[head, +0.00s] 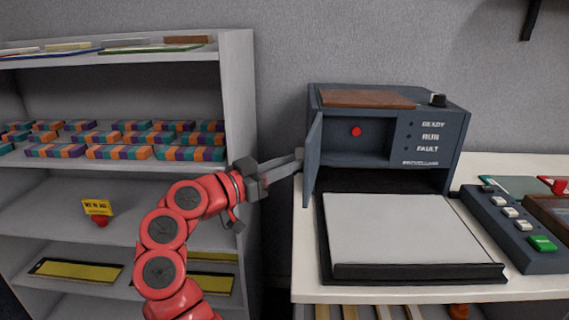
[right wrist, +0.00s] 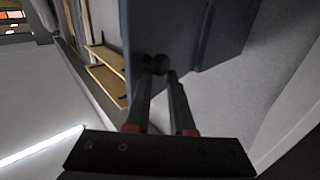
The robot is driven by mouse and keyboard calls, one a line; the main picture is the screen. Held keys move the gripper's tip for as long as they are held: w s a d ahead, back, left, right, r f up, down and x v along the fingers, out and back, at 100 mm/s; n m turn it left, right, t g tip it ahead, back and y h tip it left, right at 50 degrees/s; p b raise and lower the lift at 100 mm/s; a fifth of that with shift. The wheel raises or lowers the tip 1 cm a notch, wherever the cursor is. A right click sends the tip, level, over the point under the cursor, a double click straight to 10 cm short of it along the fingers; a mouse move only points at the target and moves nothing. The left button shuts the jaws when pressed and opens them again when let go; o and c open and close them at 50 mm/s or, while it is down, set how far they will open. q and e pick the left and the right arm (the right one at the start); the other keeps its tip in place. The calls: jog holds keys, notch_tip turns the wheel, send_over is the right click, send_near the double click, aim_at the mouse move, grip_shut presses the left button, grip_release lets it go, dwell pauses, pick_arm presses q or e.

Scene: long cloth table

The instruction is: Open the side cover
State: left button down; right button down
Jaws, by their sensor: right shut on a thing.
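The side cover (head: 313,160) is a dark blue-grey door hinged on the left side of the machine (head: 440,117). It stands swung open, showing a compartment with a red button (head: 356,131) inside. My right gripper (head: 299,160) reaches in from the left and is shut on the knob at the cover's outer face. In the right wrist view the two fingers of my right gripper (right wrist: 163,85) close around the dark round knob (right wrist: 158,64), against the cover's flat face (right wrist: 200,30). My left gripper does not show.
A grey shelf (head: 236,100) with colored blocks stands at the left. A light flat plate (head: 395,228) on a dark base lies in front of the machine. A control box with buttons (head: 512,225) sits to the right on the white table (head: 308,270).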

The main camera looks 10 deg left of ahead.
jog(key=shift+w+d+f, duration=0.2)
jog(key=shift+d+f, duration=0.05)
jog(key=shift+f, duration=0.45)
jog(key=c, duration=0.7)
grip_release()
jog(key=shift+f, duration=0.25)
jog(key=shift+o, duration=0.3)
jog(key=shift+f, duration=0.25)
jog(key=r+v, duration=0.2)
jog(key=v, duration=1.5)
jog(key=shift+s+p, duration=0.25)
jog(key=shift+p, duration=0.05)
jog(key=shift+a, duration=0.15)
